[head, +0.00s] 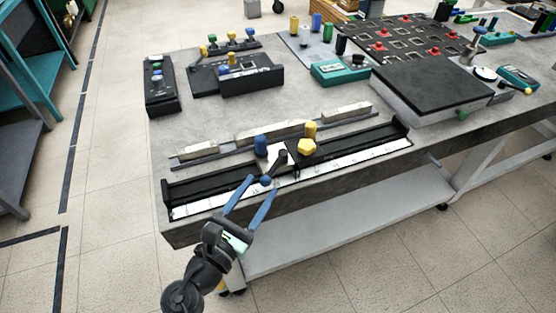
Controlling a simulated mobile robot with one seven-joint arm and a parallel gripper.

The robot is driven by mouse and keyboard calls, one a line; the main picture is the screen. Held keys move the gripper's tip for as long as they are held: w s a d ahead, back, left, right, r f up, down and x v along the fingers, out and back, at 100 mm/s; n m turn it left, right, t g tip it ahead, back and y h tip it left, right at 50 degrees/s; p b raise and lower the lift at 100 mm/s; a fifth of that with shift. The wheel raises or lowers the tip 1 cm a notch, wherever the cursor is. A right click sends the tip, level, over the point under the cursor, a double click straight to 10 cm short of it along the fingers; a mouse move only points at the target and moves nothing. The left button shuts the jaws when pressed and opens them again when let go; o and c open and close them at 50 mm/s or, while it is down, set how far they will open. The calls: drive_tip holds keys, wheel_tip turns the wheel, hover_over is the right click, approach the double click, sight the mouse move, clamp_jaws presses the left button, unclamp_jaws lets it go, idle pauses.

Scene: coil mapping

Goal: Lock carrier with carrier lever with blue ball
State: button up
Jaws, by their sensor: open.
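The carrier (274,156) sits on a long black rail with a white scale strip (340,158), along the front edge of the table. A dark lever leans from the carrier toward the front edge, with a small dark blue ball (266,181) at its lower end. A blue cylinder knob (261,145) stands at the carrier's left. A yellow knob (306,147) and a yellow cylinder (310,130) are at its right. My gripper (262,185) is open, its two blue fingers at either side of the blue ball. I cannot tell whether they touch it.
A metal bar (250,142) lies behind the rail. Black fixtures with coloured knobs (252,80) stand at the back left. A black-topped box (435,85) and a teal device (340,70) are at the right. The floor left of the table is clear near it.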

sight(280, 158)
drive_tip(key=x, duration=0.9)
clamp_jaws()
idle(1.2)
